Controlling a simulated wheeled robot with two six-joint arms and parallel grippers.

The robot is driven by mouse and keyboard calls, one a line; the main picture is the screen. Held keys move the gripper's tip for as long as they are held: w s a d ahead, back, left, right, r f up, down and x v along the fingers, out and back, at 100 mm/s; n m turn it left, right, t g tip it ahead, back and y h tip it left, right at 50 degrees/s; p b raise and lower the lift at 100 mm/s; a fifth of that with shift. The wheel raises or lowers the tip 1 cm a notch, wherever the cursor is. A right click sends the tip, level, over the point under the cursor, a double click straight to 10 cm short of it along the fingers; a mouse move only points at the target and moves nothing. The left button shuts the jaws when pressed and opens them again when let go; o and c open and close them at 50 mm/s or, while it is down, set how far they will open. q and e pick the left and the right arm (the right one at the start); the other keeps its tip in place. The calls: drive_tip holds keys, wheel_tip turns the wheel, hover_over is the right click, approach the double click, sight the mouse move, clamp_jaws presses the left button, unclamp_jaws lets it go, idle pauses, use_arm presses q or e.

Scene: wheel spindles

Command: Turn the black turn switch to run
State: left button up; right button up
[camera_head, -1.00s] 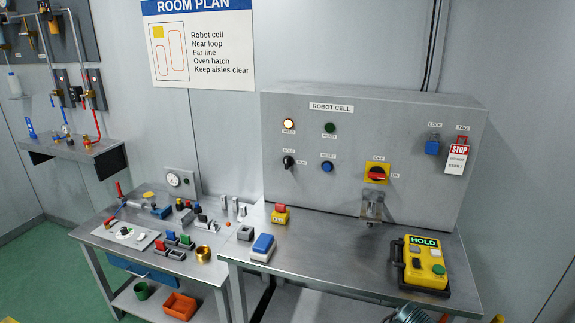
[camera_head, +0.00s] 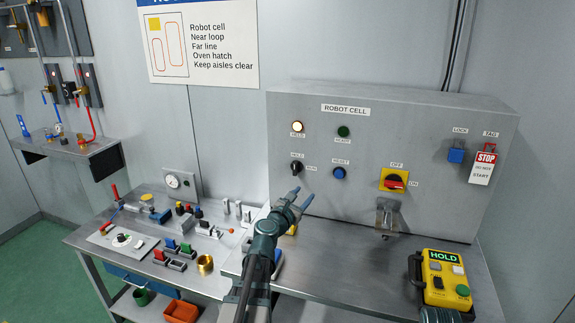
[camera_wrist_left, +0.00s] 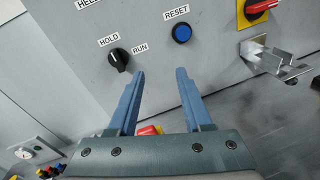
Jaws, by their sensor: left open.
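The black turn switch (camera_head: 296,167) sits on the grey robot cell panel, between the HOLD label at its upper left and the RUN label at its right. In the left wrist view the switch (camera_wrist_left: 119,60) shows a pale mark on its upper left, towards HOLD. My left gripper (camera_head: 302,195) is open and empty in front of the panel, a little below and right of the switch. In the left wrist view my left gripper (camera_wrist_left: 160,73) has its fingers apart, with the switch left of and above both fingertips.
The blue RESET button (camera_head: 339,173) is right of the switch. The yellow isolator with a red handle (camera_head: 395,182) is further right, above a metal bracket (camera_head: 386,215). A yellow HOLD control box (camera_head: 446,281) is on the bench. The panel face around the switch is clear.

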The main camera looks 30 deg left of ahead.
sight(294, 168)
use_arm(q)
drive_tip(key=s+a+r+n+y, duration=0.1)
drive_tip(key=a+n+y, duration=0.2)
drive_tip(key=a+n, duration=0.3)
drive_tip(key=shift+m, duration=0.7)
drive_tip(key=x, duration=0.9)
drive_tip(key=a+x, duration=0.1)
drive_tip(key=x, duration=0.4)
drive_tip(key=shift+s+r, duration=0.15)
clamp_jaws()
